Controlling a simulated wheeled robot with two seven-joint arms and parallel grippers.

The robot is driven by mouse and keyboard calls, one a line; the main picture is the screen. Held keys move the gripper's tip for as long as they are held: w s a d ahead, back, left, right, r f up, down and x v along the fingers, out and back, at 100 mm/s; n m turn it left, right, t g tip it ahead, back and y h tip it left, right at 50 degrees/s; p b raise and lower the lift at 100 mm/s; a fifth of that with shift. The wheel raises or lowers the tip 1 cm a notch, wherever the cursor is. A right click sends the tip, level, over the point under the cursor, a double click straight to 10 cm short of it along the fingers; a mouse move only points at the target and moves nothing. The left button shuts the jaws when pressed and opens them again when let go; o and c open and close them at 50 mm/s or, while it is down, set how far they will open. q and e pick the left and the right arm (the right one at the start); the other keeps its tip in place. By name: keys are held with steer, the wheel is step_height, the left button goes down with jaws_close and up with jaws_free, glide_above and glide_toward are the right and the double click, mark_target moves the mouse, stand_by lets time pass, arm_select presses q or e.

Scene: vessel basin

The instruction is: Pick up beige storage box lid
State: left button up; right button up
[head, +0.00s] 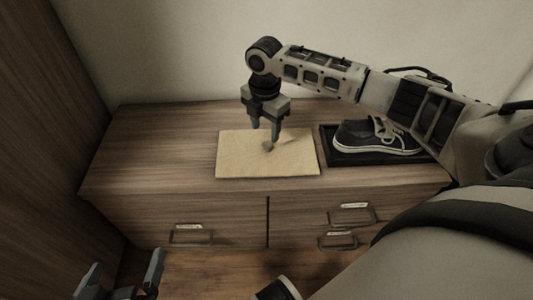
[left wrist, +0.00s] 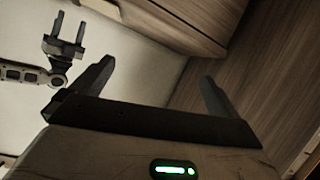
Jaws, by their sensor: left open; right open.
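The beige storage box lid (head: 235,163) is a flat, pale rectangular panel lying on the wooden cabinet top. A small grey spot or knob (head: 267,146) shows near its middle, partly beside my right gripper's finger. My right gripper (head: 265,133) points down over the lid, open and empty, with its fingertips close above that spot; I cannot tell whether they touch it. My left gripper (head: 122,281) is open and empty, low in front of the cabinet at the left, away from the lid. Its two fingers also show in the left wrist view (left wrist: 152,92).
A dark tray (head: 333,157) holding a dark sneaker (head: 362,137) stands right of the lid. The cabinet top (head: 160,150) is clear on the left. Drawers with handles (head: 190,236) line the cabinet front. A wooden panel (head: 45,120) rises at the left, a wall behind.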

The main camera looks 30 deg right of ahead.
mark_target(267, 144)
steer(key=f, duration=0.1)
steer(key=f+b, duration=0.2)
steer(key=f, duration=0.1)
steer(key=shift+s+f, duration=0.1)
steer(key=shift+s, duration=0.15)
steer(key=shift+f, duration=0.35)
arm_select(q)
steer(key=shift+s+d+r+t+h, duration=0.1)
steer(key=shift+d+r+t+h, duration=0.15)
steer(key=shift+r, duration=0.15)
steer(key=shift+s+d+r+t+h, duration=0.1)
steer(key=shift+r+t+h, duration=0.05)
steer(key=shift+r+t, duration=0.15)
arm_select(e)
jaws_close()
arm_select(q)
steer(key=shift+r, duration=0.1)
arm_select(e)
steer(key=shift+r, duration=0.15)
